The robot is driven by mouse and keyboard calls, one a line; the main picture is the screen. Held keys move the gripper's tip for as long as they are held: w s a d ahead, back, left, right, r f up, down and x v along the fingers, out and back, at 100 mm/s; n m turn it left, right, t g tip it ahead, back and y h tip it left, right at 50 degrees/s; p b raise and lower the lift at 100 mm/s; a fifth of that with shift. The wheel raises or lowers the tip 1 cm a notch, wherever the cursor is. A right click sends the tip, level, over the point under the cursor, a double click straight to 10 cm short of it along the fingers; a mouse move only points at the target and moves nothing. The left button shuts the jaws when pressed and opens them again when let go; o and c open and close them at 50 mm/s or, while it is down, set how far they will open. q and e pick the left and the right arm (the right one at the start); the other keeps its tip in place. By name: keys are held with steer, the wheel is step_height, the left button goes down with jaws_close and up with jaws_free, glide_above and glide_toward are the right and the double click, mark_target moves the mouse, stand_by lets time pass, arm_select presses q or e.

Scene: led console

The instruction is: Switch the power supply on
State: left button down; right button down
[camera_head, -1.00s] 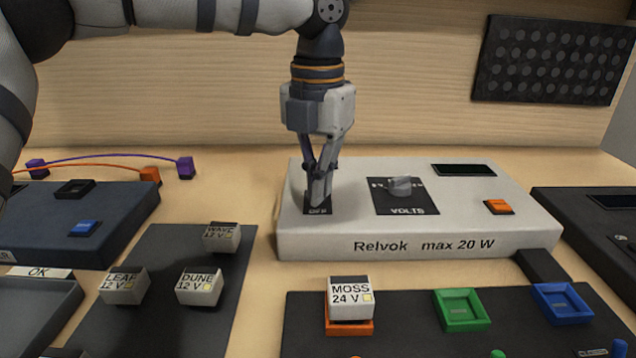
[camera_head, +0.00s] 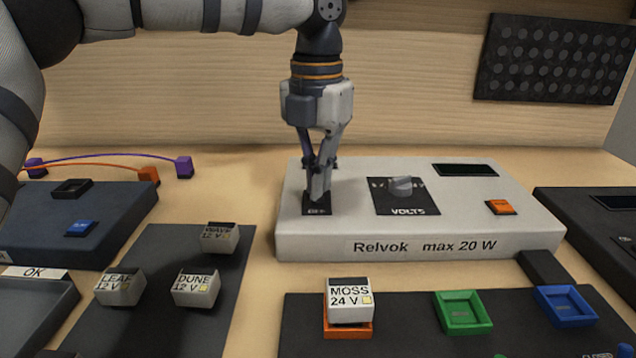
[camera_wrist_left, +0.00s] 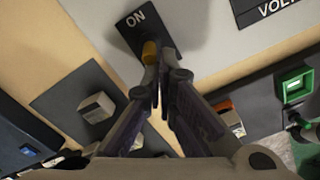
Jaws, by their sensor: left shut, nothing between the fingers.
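The power supply (camera_head: 420,247) is a pale box marked "Relvok max 20 W". Its switch plate (camera_head: 311,209) is black, at the box's left end. The wrist view shows the plate's "ON" end (camera_wrist_left: 135,20) and an orange-yellow lever tip (camera_wrist_left: 150,50). My left gripper (camera_head: 318,200) is shut and empty, pointing down over the plate. In the wrist view its fingertips (camera_wrist_left: 156,82) are right by the lever; I cannot tell whether they touch. The fingers hide most of the switch in the head view. My right gripper is not in view.
The supply also has a VOLTS knob (camera_head: 401,187), an orange button (camera_head: 501,207) and a dark display (camera_head: 465,170). In front, a MOSS 24 V block (camera_head: 349,300) sits on an orange socket, with green (camera_head: 463,312) and blue (camera_head: 565,306) sockets beside it. Several 12 V blocks stand left.

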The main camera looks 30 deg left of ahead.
arm_select(q)
steer(key=shift+w+a, duration=0.15)
steer(key=shift+w, duration=0.1)
step_height(320, 180, up, 7)
steer(key=shift+s+d, duration=0.2)
steer(key=shift+s, duration=0.2)
stand_by(0.4)
